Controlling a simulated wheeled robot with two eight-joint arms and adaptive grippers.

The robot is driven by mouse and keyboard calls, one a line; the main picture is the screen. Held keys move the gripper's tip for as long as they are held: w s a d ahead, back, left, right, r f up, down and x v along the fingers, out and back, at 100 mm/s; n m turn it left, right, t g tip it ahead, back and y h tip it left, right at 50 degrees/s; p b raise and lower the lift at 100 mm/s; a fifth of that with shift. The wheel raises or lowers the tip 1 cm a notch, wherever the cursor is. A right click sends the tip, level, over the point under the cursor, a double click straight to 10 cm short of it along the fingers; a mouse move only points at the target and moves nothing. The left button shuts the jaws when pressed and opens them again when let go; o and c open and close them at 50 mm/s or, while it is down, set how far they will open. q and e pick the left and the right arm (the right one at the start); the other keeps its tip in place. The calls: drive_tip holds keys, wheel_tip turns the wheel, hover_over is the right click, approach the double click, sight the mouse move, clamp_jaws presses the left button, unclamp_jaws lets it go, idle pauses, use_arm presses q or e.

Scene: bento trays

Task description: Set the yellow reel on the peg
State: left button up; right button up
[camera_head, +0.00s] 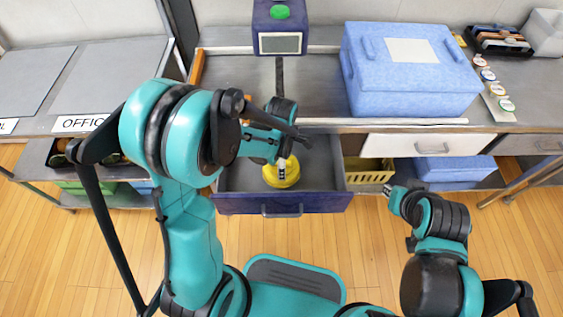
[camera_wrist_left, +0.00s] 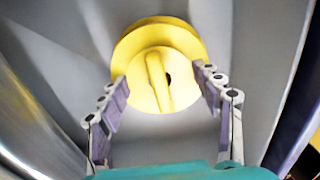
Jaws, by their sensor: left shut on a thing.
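The yellow reel (camera_head: 283,178) is inside the open drawer (camera_head: 237,178), low down under my left gripper (camera_head: 283,168). The two fingers of my left gripper (camera_wrist_left: 163,84) stand on either side of the hub, shut on the reel. My right gripper (camera_head: 388,190) is off to the right of the drawer, away from the reel; its jaws are too small to judge. I cannot make out the peg for certain; my left arm covers part of the counter.
A blue lidded box (camera_head: 410,85) stands on the counter at right. A purple device (camera_head: 280,42) with a green knob stands at the back. A yellow basket (camera_head: 368,170) sits below the counter. The wooden floor in front is clear.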

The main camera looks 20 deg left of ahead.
use_arm(q)
drive_tip(key=shift+f, duration=0.1)
idle(0.3)
drive_tip(key=shift+f, duration=0.65)
drive_tip(key=shift+f, duration=0.45)
idle(0.4)
drive_tip(key=o, duration=1.4)
drive_tip(key=shift+c, duration=0.2)
drive_tip(key=shift+o, duration=1.3)
drive_tip(key=shift+r, duration=0.1)
